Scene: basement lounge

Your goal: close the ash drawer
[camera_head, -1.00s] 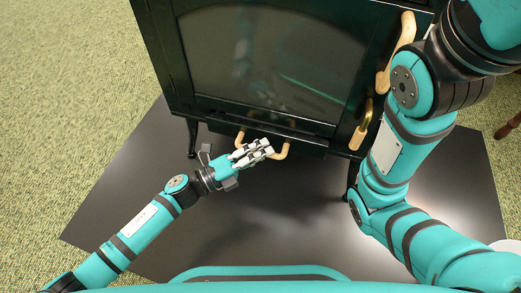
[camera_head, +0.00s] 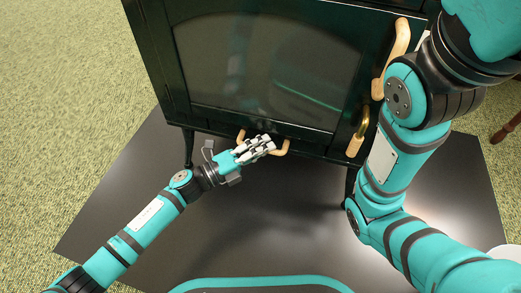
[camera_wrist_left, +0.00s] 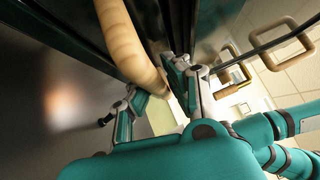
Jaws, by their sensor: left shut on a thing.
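The dark green stove (camera_head: 262,75) stands on a dark floor plate. Its ash drawer (camera_head: 300,144) is low on the front, under the glass door, with a pale wooden handle (camera_head: 282,149). How far the drawer stands out is hard to tell from above. My left gripper (camera_head: 266,146) is at this handle and covers its middle. In the left wrist view the handle (camera_wrist_left: 128,42) runs as a thick tan curve between the fingers of my left gripper (camera_wrist_left: 155,78), which is shut on it. My right arm passes the stove's right side; its gripper is out of view.
A long wooden door handle (camera_head: 398,50) and a brass latch with a wooden grip (camera_head: 356,145) stick out at the stove's right edge, close to my right arm. The floor plate (camera_head: 130,180) is clear around my left arm.

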